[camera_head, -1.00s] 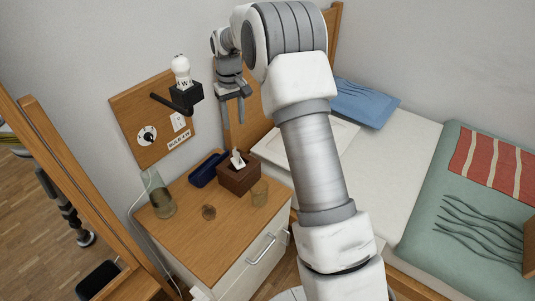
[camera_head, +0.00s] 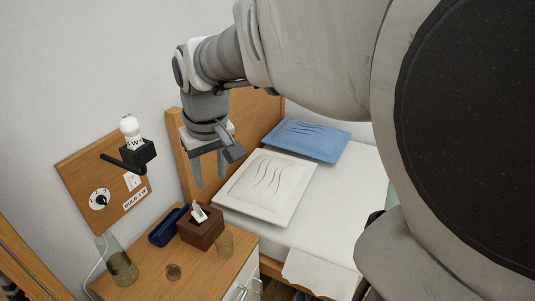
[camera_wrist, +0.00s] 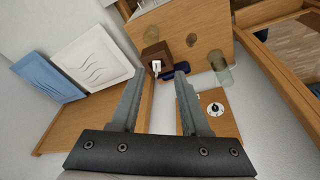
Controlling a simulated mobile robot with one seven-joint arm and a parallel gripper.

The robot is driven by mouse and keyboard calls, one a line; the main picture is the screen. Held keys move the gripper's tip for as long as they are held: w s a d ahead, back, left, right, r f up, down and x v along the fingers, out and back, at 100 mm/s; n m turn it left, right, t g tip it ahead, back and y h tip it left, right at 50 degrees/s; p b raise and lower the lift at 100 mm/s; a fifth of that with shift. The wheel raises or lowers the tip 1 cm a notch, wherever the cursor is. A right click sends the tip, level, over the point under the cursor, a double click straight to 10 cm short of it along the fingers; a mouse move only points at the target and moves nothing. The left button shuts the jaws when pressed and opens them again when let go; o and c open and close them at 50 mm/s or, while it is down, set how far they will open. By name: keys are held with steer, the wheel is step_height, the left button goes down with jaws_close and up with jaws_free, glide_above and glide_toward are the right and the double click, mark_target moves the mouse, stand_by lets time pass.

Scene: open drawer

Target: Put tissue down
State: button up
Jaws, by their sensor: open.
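A white tissue (camera_head: 199,212) sticks up from the top of a brown tissue box (camera_head: 204,234) on the wooden bedside cabinet (camera_head: 145,283). My gripper (camera_head: 210,180) is open, fingers pointing down, above and apart from the box. I see nothing between the fingers. In the wrist view, the tissue (camera_wrist: 156,66) and the box (camera_wrist: 152,48) appear between and beyond the open fingertips (camera_wrist: 159,73). A white sheet-like piece (camera_head: 318,273) lies at the near edge of the bed; I cannot tell what it is.
A dark blue case (camera_head: 168,227), a glass (camera_head: 224,245), a small brown round thing (camera_head: 173,272) and a glass vessel (camera_head: 121,265) crowd the cabinet. A wall panel with a lamp (camera_head: 130,130) stands left. White (camera_head: 266,188) and blue (camera_head: 305,140) pillows lie on the bed.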

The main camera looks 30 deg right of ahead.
steer(key=s+t, duration=0.2)
steer(key=s, duration=1.2)
steer(key=shift+s+r+m+t, duration=0.15)
steer(key=shift+s+m+t, duration=0.1)
steer(key=shift+m+t, duration=0.15)
steer(key=shift+a, duration=0.1)
